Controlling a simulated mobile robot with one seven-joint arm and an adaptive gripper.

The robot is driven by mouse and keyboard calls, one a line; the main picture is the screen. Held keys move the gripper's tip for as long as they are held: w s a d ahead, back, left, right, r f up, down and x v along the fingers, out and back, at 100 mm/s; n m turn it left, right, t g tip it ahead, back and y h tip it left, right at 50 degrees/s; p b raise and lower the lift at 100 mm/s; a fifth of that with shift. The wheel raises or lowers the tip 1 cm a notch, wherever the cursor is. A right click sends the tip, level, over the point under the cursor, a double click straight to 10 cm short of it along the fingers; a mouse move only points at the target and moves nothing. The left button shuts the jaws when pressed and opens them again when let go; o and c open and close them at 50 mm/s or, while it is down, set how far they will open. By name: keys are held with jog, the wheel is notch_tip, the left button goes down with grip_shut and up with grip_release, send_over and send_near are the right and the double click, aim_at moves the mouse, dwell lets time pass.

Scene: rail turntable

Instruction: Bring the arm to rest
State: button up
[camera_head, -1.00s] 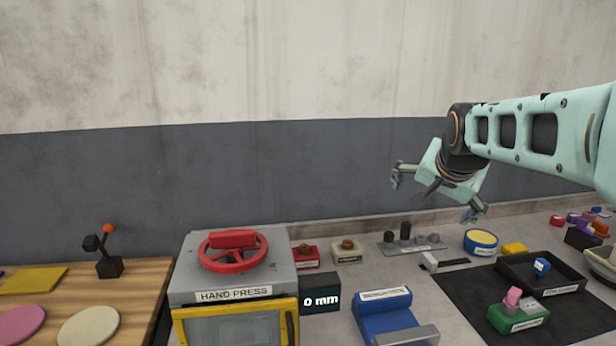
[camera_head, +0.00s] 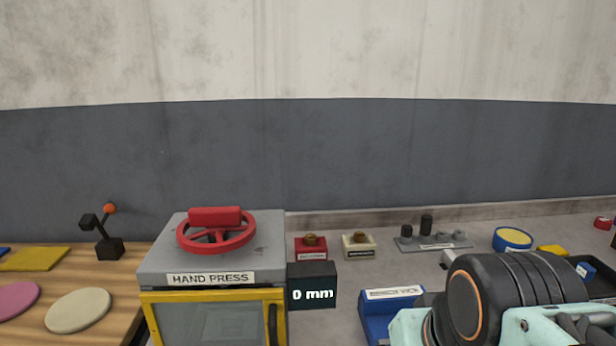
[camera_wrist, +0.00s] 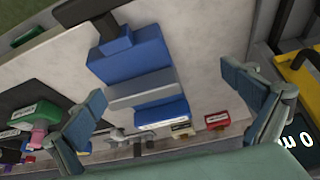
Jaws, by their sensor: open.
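My arm shows at the lower right of the head view, low in front of the bench; my gripper's fingers are outside that view. In the wrist view my gripper (camera_wrist: 168,108) is open, with its two fingers wide apart and nothing between them. Beyond the fingers a blue bench vise (camera_wrist: 135,65) with a grey jaw lies on the bench, apart from the gripper. The vise also shows in the head view (camera_head: 378,304), partly hidden behind my arm.
The hand press (camera_head: 212,275) with its red wheel stands left of my arm, beside a black "0 mm" display (camera_head: 312,286). A red box (camera_head: 311,248), a cream box (camera_head: 358,246) and a yellow-topped blue round container (camera_head: 512,239) stand behind. A wooden table (camera_head: 103,276) is at left.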

notch_tip(320, 180, up, 22)
jog(key=p, duration=2)
